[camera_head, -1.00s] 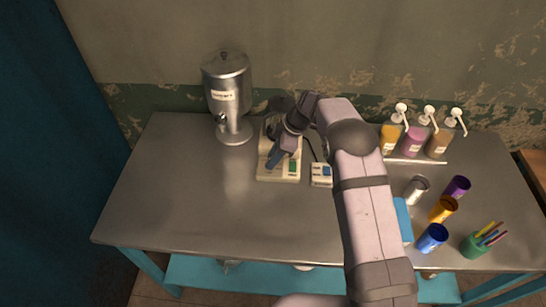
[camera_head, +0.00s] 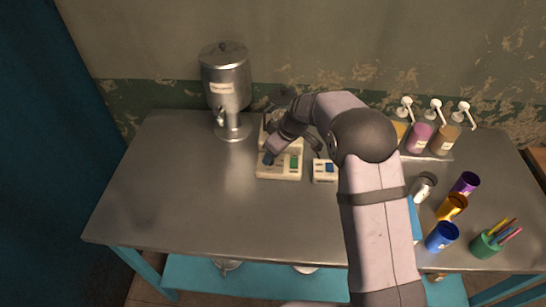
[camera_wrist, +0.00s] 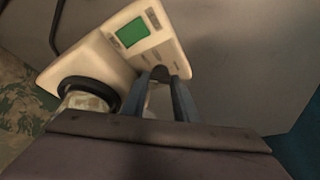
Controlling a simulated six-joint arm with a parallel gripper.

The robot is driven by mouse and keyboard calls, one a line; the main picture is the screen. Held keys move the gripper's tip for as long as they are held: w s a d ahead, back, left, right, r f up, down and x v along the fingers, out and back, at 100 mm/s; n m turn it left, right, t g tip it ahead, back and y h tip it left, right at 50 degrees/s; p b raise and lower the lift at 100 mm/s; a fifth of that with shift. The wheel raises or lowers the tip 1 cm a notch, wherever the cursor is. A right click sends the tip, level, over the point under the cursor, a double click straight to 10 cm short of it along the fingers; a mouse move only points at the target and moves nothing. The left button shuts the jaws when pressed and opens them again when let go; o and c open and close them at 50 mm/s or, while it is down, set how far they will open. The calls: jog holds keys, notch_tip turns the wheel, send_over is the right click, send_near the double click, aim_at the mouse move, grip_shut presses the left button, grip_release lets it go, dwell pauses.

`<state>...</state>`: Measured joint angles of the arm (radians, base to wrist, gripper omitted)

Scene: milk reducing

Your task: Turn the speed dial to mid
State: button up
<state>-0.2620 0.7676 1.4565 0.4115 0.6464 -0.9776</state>
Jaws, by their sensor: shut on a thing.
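The cream mixer (camera_head: 280,172) stands at the back middle of the table. It has a green panel (camera_head: 295,162), which shows in the wrist view (camera_wrist: 131,32) too. The speed dial (camera_wrist: 159,72) is a small dark knob on the front panel of the mixer base. My gripper (camera_wrist: 167,77) has its two fingers shut on the sides of the dial. In the head view my gripper (camera_head: 268,157) reaches down at the left of the mixer's panel and hides the dial. The dial's pointer and the small panel labels are too blurred to read.
A small box with a blue display (camera_head: 325,170) sits right of the mixer. A metal dispenser (camera_head: 226,90) stands behind left. Pump bottles (camera_head: 420,138), cups (camera_head: 442,237) and a green pen holder (camera_head: 486,246) are at the right. The table's left front is clear.

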jog(key=m, duration=0.2)
jog(key=m+t+h+p, duration=0.1)
jog(key=m, duration=0.1)
jog(key=shift+s+a+r, duration=0.15)
jog(key=shift+a, duration=0.05)
jog(key=m+h, duration=0.1)
jog(key=m, duration=0.2)
jog(key=shift+a+t, duration=0.15)
jog(key=shift+t, duration=0.15)
jog(key=m+b, duration=0.1)
jog(key=m+h+b, duration=0.1)
jog(key=m+b, duration=0.1)
jog(key=m+h+b, duration=0.1)
jog(key=m+b, duration=0.1)
jog(key=shift+a+f, duration=0.3)
jog(key=shift+f, duration=0.05)
jog(key=shift+a+r+m+h+b, duration=0.1)
jog(key=shift+m+h+b, duration=0.45)
jog(key=shift+m, duration=0.6)
jog(key=shift+r+m+h+b, duration=0.1)
jog(key=shift+m+h+b, duration=0.4)
jog(key=shift+m, duration=0.65)
jog(key=o, duration=1.1)
jog(key=shift+c, duration=0.2)
jog(key=shift+r, duration=0.1)
jog(key=b+v, duration=0.1)
jog(key=v, duration=0.6)
jog(key=shift+r+b, duration=0.15)
jog(key=shift+b, duration=0.15)
